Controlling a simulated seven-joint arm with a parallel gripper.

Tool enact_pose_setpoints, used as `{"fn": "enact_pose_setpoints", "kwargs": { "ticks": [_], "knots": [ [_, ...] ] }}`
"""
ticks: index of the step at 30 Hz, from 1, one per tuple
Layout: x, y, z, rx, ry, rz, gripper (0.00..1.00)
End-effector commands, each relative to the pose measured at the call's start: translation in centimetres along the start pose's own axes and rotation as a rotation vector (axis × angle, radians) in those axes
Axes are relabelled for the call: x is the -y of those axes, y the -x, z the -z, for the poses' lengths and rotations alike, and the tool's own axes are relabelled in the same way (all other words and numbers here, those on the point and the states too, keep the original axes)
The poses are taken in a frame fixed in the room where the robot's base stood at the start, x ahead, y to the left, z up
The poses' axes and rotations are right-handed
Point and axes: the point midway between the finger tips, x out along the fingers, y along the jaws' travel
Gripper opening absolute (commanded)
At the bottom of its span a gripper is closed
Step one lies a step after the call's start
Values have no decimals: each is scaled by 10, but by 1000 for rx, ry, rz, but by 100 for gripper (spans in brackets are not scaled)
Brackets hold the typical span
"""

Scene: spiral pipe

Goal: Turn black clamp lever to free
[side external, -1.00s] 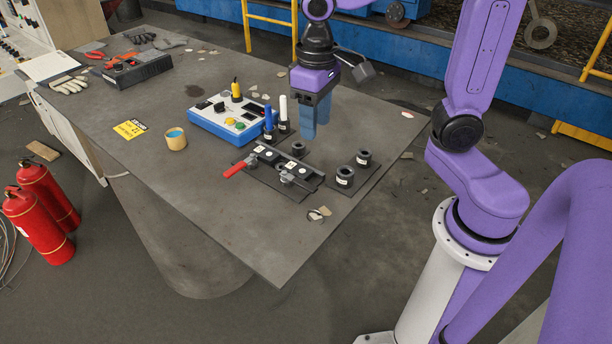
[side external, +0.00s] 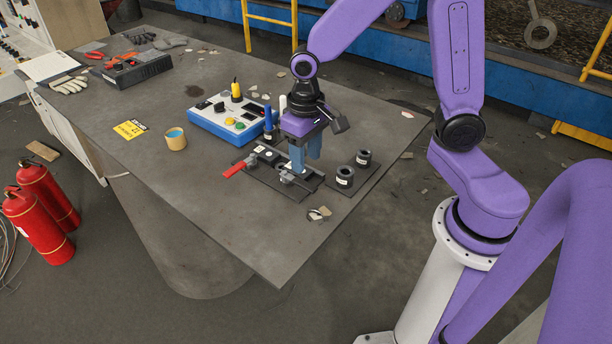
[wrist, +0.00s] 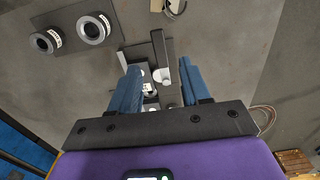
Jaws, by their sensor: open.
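The black clamp lever (wrist: 159,48) shows in the wrist view as a dark bar ahead of and between my fingertips. In the side view, its clamp (side external: 287,178) sits at the near right end of the black fixture base (side external: 307,188). My gripper (side external: 304,170) is open and points down just above that end of the fixture. In the wrist view, its two blue fingers (wrist: 158,78) stand on either side of the clamp area, with nothing held. I cannot tell whether a finger touches the lever. The fingers hide part of the fixture in the side view.
A red lever (side external: 238,166) sticks out at the fixture's left end. Two dark rings (side external: 346,174) stand on a plate to the right. A blue and white control box (side external: 222,120) and blue and white upright tools are behind. The table's front is mostly clear.

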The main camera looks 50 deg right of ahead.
Motion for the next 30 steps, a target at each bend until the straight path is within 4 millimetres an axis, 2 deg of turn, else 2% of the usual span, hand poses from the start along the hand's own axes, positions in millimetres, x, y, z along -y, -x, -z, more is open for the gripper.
{"fn": "enact_pose_setpoints", "kwargs": {
  "ticks": [6, 12, 18, 26, 28, 30],
  "knots": [
    [-1, -36, -1, 5, 0, -3, 47],
    [0, -56, -1, 3, 1, -1, 47],
    [0, -64, 0, 0, 1, 0, 47],
    [0, -65, 0, 0, 1, 0, 47],
    [0, -65, 0, 0, 1, 0, 31],
    [0, -65, 0, 0, 1, 0, 8]
  ]
}}
